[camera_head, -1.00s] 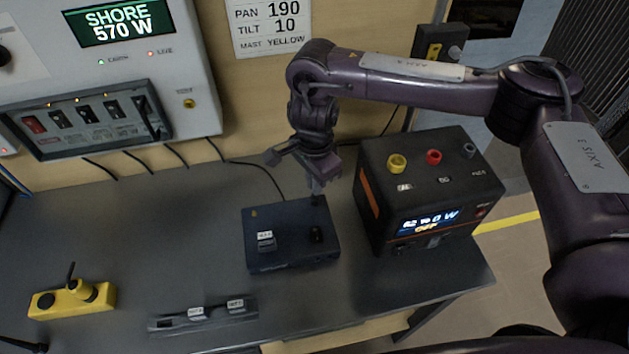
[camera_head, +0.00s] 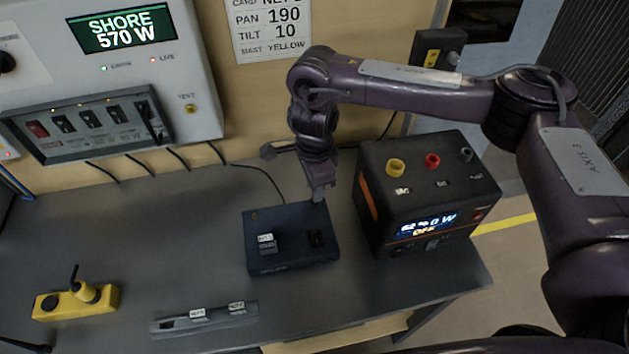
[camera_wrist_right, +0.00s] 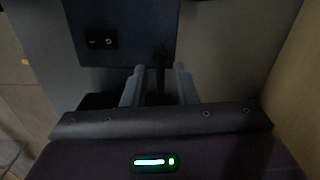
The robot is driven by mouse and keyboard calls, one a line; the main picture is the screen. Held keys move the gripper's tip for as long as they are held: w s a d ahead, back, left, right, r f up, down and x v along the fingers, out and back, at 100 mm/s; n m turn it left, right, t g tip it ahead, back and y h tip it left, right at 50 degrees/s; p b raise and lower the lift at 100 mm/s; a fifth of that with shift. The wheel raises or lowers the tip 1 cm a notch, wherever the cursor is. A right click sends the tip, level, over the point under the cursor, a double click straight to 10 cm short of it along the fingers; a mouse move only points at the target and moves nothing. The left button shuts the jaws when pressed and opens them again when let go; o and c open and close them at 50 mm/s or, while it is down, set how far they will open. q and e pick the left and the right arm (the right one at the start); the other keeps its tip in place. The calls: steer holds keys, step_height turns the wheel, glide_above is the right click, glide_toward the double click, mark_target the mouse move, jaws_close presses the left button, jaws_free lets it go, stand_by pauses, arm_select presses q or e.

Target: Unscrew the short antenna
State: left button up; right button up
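A dark blue box (camera_head: 290,262) lies on the grey bench, with a white-labelled switch and a dark part on top. In the right wrist view its dark face (camera_wrist_right: 125,20) fills the top. A thin dark stub that looks like the short antenna (camera_wrist_right: 160,66) stands at the box's edge. My right gripper (camera_head: 318,197) points down over the box's back right corner. In the wrist view its two grey fingers (camera_wrist_right: 159,80) are open, one on each side of the stub, with gaps showing. The stub is hidden in the head view. My left gripper is out of view.
A black power unit (camera_head: 425,195) stands close right of the box. A yellow holder (camera_head: 100,301) with a dark stick sits at left. A grey labelled rack (camera_head: 215,318) lies at the front. A switch panel (camera_head: 95,120) hangs behind. The bench between is clear.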

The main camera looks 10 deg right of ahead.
steer(key=shift+m, duration=0.5)
steer(key=m+p, duration=0.1)
steer(key=m, duration=0.1)
steer(key=shift+m, duration=0.9)
steer(key=shift+p, duration=0.35)
steer(key=shift+m+p, duration=0.3)
steer(key=shift+m, duration=0.6)
steer(key=shift+m+p, duration=0.3)
steer(key=shift+m, duration=0.8)
